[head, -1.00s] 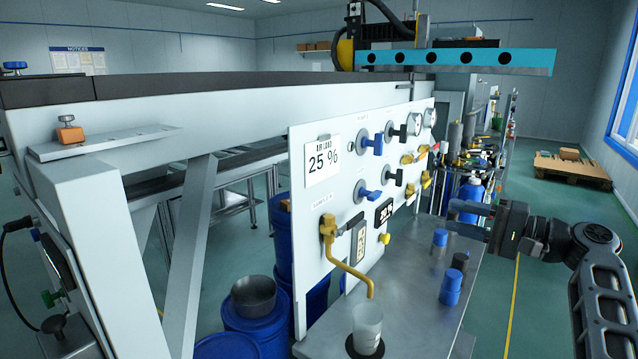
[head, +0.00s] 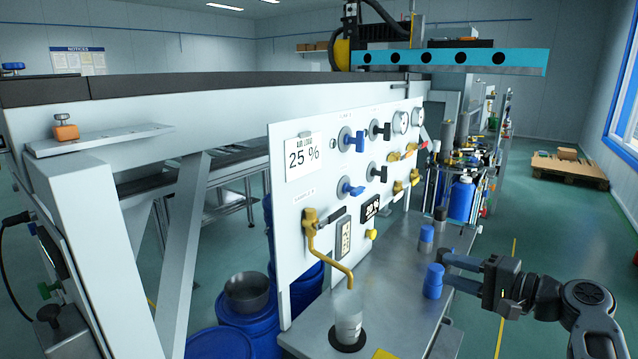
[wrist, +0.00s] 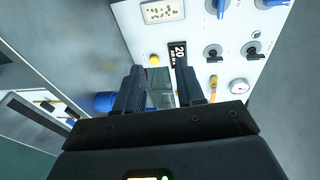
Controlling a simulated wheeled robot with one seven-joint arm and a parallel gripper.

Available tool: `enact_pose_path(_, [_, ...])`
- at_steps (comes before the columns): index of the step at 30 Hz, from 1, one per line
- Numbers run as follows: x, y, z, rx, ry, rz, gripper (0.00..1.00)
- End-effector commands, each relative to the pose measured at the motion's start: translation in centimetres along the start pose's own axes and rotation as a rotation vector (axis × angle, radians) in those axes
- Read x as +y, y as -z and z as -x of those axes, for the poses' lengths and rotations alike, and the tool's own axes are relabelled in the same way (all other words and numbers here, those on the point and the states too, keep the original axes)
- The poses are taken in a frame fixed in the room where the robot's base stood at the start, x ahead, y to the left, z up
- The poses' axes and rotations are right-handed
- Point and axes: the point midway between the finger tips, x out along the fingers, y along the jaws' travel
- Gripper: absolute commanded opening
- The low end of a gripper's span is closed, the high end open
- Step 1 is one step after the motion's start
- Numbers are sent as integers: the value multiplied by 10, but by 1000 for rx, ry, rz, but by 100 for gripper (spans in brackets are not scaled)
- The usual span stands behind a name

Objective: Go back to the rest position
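My gripper (head: 447,268) is at the right in the head view, over the right edge of the steel bench, its fingers pointing left. The two fingers are apart with nothing seen between them. In the wrist view, my gripper (wrist: 160,70) also shows a gap between the dark fingers, with the panel beyond. The white panel (head: 300,215) stands on the left of the bench, with blue and black valve handles, gauges, a "25 %" card and a yellow tap (head: 312,228). The tap's spout ends above a clear beaker (head: 348,318) on a dark round pad.
Blue-capped cylinders stand on the steel bench (head: 395,275); one blue cylinder (head: 434,280) appears right by my fingertips, and I cannot tell whether they touch. Blue drums (head: 222,345) stand left of the panel. The floor right of the bench is open up to a pallet (head: 570,168).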

Motion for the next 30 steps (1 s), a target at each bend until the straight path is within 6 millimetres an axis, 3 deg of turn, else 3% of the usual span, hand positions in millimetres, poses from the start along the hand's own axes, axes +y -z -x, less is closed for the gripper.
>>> enact_pose_path(8, [111, -48, 24, 156, -180, 58, 38])
enact_pose_path(12, [168, -85, 50, 246, -293, 130, 38])
enact_pose_path(16, [207, -122, 81, 315, -390, 215, 38])
enact_pose_path(23, [248, -191, 143, 408, -537, 398, 38])
enact_pose_path(30, [248, -264, 209, 464, -646, 622, 38])
